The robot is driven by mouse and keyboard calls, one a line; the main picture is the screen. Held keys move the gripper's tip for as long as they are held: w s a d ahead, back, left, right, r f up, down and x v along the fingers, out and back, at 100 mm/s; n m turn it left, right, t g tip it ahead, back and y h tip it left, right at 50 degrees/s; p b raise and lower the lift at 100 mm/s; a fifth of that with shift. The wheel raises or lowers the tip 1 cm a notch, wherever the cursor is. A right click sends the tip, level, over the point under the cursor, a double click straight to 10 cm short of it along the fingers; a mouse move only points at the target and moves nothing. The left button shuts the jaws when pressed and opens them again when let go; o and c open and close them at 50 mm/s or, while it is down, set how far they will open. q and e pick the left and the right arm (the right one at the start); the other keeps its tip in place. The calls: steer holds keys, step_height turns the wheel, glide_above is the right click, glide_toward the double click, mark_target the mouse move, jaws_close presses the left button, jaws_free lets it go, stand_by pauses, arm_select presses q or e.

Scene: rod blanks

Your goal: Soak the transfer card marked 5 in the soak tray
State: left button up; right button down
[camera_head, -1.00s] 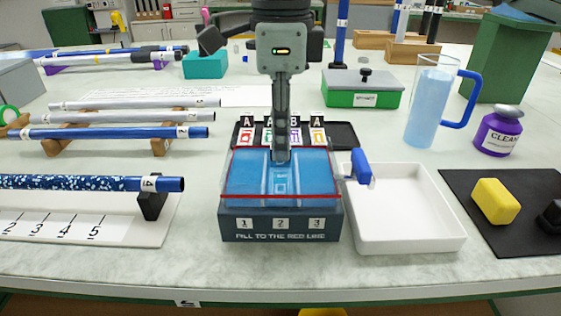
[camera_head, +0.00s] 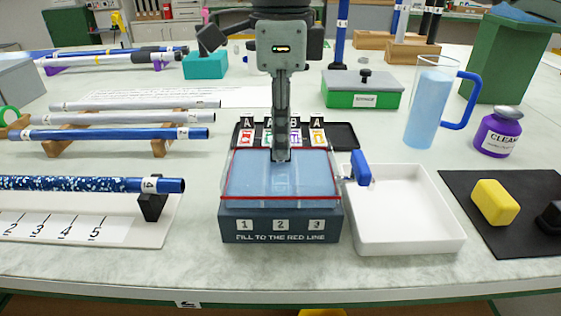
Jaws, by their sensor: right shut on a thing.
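The soak tray (camera_head: 281,226) stands at the centre, with a red line around its clear walls, compartments labelled 1, 2 and 3, and pale blue liquid inside. My right gripper (camera_head: 281,157) points down into it over the middle compartment, fingers together on what seems to be a transfer card. The card is hardly visible in the liquid and its mark cannot be read. Behind the tray, a black card rack (camera_head: 344,135) holds several cards with A or B tabs, partly hidden by my gripper. My left gripper is not in view.
A blue-handled jug (camera_head: 428,105), purple bottle (camera_head: 498,131) and yellow sponge (camera_head: 495,201) stand further right. Rods (camera_head: 120,133) on stands fill the left.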

steer(key=shift+r+p, duration=1.7)
steer(key=shift+r, duration=1.4)
step_height(320, 180, up, 2)
steer(key=shift+r+p, duration=0.1)
steer(key=shift+p, duration=0.65)
steer(key=shift+r, duration=0.9)
